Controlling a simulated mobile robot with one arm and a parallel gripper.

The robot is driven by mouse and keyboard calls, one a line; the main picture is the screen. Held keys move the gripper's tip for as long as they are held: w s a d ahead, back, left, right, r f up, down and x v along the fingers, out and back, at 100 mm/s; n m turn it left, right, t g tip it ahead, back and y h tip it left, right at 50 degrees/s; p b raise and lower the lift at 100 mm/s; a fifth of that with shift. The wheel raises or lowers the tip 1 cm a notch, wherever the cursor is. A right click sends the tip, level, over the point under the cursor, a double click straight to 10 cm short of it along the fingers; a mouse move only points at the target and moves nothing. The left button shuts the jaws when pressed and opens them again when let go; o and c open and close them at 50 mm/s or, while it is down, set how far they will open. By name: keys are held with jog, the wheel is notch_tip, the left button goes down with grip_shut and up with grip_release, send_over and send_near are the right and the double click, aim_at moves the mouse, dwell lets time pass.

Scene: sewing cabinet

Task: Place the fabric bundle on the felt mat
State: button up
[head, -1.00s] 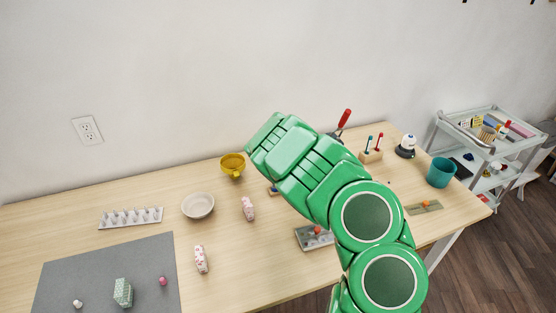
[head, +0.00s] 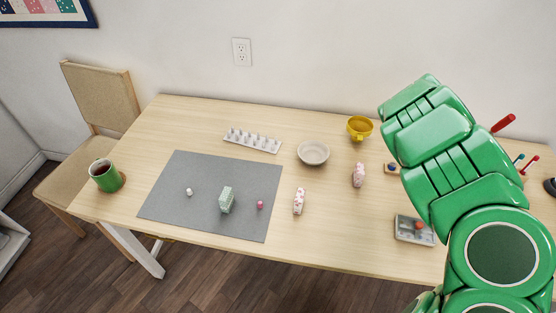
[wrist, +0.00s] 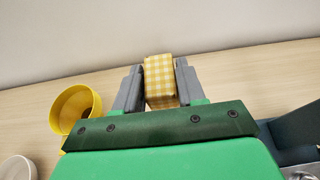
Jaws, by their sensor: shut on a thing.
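The yellow-and-white checked fabric bundle (wrist: 160,72) stands between the grey fingers of my gripper (wrist: 158,88) in the wrist view, with a finger on each side. My gripper is shut on it. In the head view my green arm hides both the gripper and this bundle. The grey felt mat (head: 205,168) lies flat on the left part of the table. A green patterned bundle (head: 227,200), a small white ball (head: 189,191) and a small pink ball (head: 260,205) are on the mat, with bare felt around them.
Right of the mat are a white-and-pink bundle (head: 298,201), a pink bundle (head: 358,175), a pale bowl (head: 313,153) and a grey tray (head: 407,229). A yellow cup (head: 360,128) and spool rack (head: 253,141) stand behind. A green mug (head: 104,176) is left.

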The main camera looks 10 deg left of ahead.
jog(key=a+n+y, duration=0.1)
jog(key=a, duration=0.4)
jog(key=s+a+n+y, duration=0.1)
jog(key=a+n+y, duration=0.1)
jog(key=a, duration=0.4)
jog(key=s+a+n+y, duration=0.1)
jog(key=a+y, duration=0.1)
jog(key=a, duration=0.4)
jog(key=shift+s+a+r+n+g, duration=0.1)
jog(key=shift+a+r+n+g, duration=0.1)
jog(key=shift+r+n+g, duration=0.15)
jog(key=s+a+n+g+y, duration=0.25)
jog(key=s+a, duration=0.35)
jog(key=a, duration=0.4)
jog(key=s+a+r+n+g+y, duration=0.1)
jog(key=s+a+n+g+y, duration=0.15)
jog(key=s+a, duration=0.55)
jog(key=s+a+n+g+y, duration=0.25)
jog(key=s+a+n, duration=0.2)
jog(key=a, duration=0.65)
jog(key=s+a+r+n+g, duration=0.1)
jog(key=s+a+n+g, duration=0.2)
jog(key=s, duration=0.5)
jog(key=s+a+r+n+g, duration=0.1)
jog(key=s+a+g, duration=0.1)
jog(key=s+a, duration=0.5)
send_over(221, 176)
jog(key=shift+y, duration=0.45)
jog(key=shift+s+f, duration=0.1)
jog(key=shift+f, duration=6.55)
